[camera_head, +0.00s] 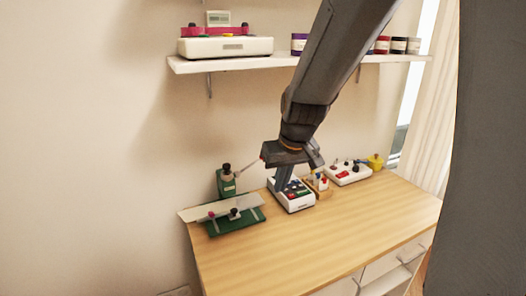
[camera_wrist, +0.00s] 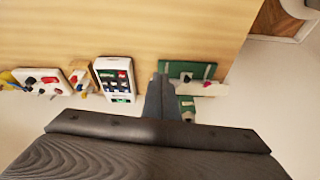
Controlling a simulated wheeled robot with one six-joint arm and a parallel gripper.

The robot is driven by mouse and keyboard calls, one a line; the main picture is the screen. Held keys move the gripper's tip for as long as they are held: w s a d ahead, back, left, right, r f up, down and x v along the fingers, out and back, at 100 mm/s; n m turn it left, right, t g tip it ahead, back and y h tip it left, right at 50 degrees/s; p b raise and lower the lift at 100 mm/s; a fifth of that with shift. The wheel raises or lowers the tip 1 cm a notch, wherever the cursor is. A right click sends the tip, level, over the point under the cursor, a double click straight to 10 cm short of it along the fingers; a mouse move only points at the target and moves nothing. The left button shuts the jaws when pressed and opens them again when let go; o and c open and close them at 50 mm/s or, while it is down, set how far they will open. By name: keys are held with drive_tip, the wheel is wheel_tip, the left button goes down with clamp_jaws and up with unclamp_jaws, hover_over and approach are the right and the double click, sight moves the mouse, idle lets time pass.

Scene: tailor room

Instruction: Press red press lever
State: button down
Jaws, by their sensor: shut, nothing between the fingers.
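A green press (camera_head: 226,184) with a black knob stands at the back left of the table. A thin grey lever slants up from it to the right, with a small red tip (camera_head: 262,157) beside my wrist. My gripper (camera_head: 282,187) is shut and empty, pointing down in front of the white button box, to the right of the press. In the wrist view, the shut fingers of my gripper (camera_wrist: 161,78) lie between the white box and the green board. Part of the press (camera_wrist: 187,105) shows right beside the fingers; its red tip cannot be made out there.
The white button box (camera_head: 296,203), a wooden holder (camera_head: 319,190) and another white box (camera_head: 347,177) line the back. A shelf (camera_head: 290,63) hangs above. The front tabletop (camera_head: 330,240) is clear.

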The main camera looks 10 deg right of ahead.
drive_tip(key=w+r+t, duration=0.1)
drive_tip(key=w+r, duration=0.1)
drive_tip(key=w, duration=0.4)
drive_tip(key=w+d+r+t+b, duration=0.1)
drive_tip(key=w+r, duration=0.2)
drive_tip(key=w, duration=0.2)
drive_tip(key=w+r+n+t+b, duration=0.1)
drive_tip(key=w+r, duration=0.1)
drive_tip(key=w, duration=0.4)
drive_tip(key=shift+w+d+r, duration=0.3)
drive_tip(key=shift+d, duration=0.1)
drive_tip(key=shift+w+f, duration=0.1)
drive_tip(key=shift+f, duration=0.05)
drive_tip(key=p+x, duration=0.1)
drive_tip(key=x, duration=0.8)
drive_tip(key=shift+w+a+f+p, duration=0.2)
drive_tip(key=shift+w+p, duration=0.1)
drive_tip(key=shift+p, duration=0.05)
